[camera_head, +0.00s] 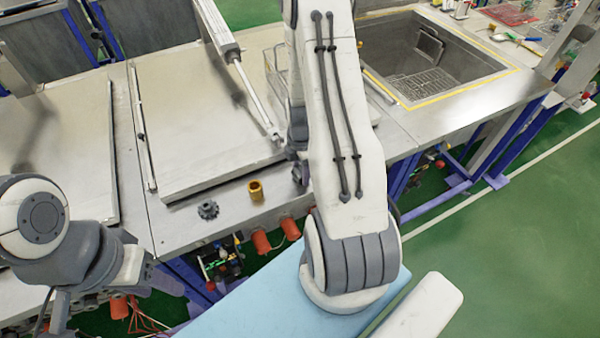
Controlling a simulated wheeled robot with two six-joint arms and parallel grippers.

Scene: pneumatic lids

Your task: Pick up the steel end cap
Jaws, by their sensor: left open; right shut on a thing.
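My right arm reaches down the middle and hides much of its gripper (299,165), which is low at the bench's front edge. This gripper is shut on a small grey part, seemingly the steel end cap (302,176); little of it shows, and I cannot tell whether it touches the bench. A brass-coloured sleeve (255,190) stands upright to its left. A dark toothed ring (208,210) lies further left. My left gripper (58,312) is open at the lower left, away from these parts and partly cut off by the picture edge.
A large steel lid (195,130) lies on the bench, with a pneumatic strut (245,80) slanting down to it. A sink (430,60) with a yellow rim is at the right. Orange cylinders (262,241) hang below the front edge. Green floor lies open at the right.

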